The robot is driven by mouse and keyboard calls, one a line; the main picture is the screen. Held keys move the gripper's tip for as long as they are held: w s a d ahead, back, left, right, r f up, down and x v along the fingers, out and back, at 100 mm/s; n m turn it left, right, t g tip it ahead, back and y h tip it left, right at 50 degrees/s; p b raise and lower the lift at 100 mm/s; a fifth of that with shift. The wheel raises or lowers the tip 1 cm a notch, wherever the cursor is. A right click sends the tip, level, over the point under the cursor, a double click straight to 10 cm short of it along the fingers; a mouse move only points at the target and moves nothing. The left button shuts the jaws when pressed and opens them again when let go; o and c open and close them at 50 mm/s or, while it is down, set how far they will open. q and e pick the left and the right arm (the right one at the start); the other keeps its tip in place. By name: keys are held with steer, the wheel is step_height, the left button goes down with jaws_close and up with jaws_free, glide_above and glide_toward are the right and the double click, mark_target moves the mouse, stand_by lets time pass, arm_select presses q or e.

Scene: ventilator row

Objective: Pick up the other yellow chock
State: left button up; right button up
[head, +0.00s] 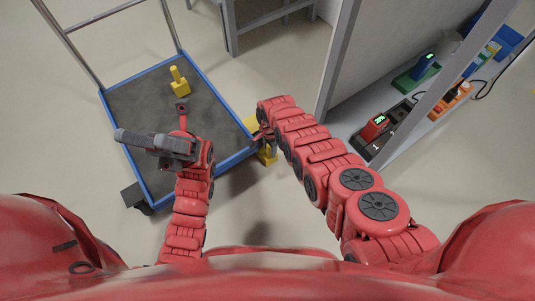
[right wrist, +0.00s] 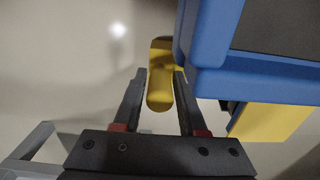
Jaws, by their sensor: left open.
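One yellow chock (head: 180,84), a block with an upright handle, stands on the dark deck of the blue-edged cart in the head view. Another yellow piece (head: 267,155) shows low beside the cart's right corner, partly hidden by my right arm. My right gripper (head: 265,136) is at that corner. In the right wrist view, a yellow rounded handle (right wrist: 160,88) lies between the right gripper's fingers (right wrist: 160,80), with narrow gaps beside it. A yellow block (right wrist: 272,122) shows at the right, below the cart edge. My left gripper (head: 155,143) is open and empty above the cart's near left part.
The cart (head: 226,116) has a blue rim and grey rails at its far left; its rim (right wrist: 212,45) is close beside the right gripper. A shelf (head: 372,132) with coloured devices stands at the right behind a grey post.

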jaws_close()
stand_by(1.1)
